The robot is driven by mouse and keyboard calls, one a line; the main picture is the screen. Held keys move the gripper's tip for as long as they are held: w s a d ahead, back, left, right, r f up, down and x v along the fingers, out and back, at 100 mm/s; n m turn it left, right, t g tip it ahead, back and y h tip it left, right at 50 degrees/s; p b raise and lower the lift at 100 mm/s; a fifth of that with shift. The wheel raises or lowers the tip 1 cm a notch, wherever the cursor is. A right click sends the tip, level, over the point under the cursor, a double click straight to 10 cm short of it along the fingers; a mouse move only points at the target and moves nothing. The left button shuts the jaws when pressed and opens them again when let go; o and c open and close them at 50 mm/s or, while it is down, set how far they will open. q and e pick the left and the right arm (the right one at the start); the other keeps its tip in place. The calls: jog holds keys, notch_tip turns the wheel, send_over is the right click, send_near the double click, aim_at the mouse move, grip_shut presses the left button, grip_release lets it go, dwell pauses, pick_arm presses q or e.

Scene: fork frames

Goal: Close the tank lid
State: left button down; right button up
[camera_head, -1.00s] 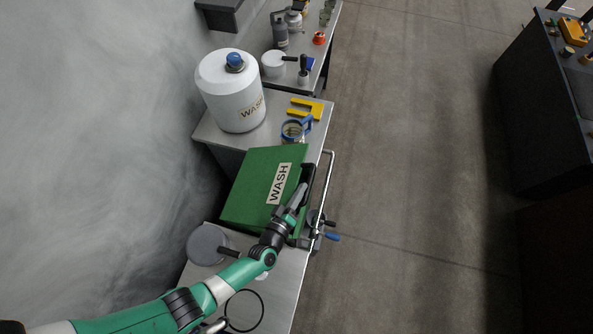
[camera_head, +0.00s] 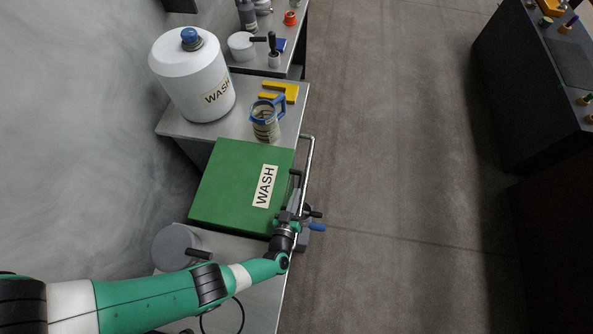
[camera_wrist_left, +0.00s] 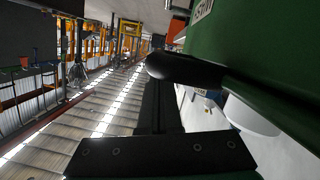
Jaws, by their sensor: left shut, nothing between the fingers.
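The green tank lid (camera_head: 232,185) with a white WASH label lies close to flat on the bench; whether it is fully seated I cannot tell. Its dark handle (camera_head: 296,178) is along its right edge, partly hidden by my gripper. My left gripper (camera_head: 292,202) is at the front right of the lid, beside the handle, shut and empty. In the left wrist view the green lid (camera_wrist_left: 255,40) fills the upper right, and a black rounded bar, likely the handle (camera_wrist_left: 185,70), is close by my dark fingers (camera_wrist_left: 154,105). My right gripper is not in view.
A metal rail (camera_head: 308,160) runs along the bench's right edge, with a blue-handled valve (camera_head: 316,227) near my gripper. A white WASH container (camera_head: 190,75), a blue-handled jug (camera_head: 265,122) and a yellow bracket (camera_head: 287,92) stand behind the lid. Open floor lies to the right.

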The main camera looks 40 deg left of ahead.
pick_arm(q)
jog(key=shift+s+d+r, duration=0.1)
jog(key=shift+s+r, duration=0.05)
jog(key=shift+r, duration=0.05)
jog(key=p+v, duration=0.4)
jog(key=v, duration=0.7)
jog(key=shift+p, duration=0.3)
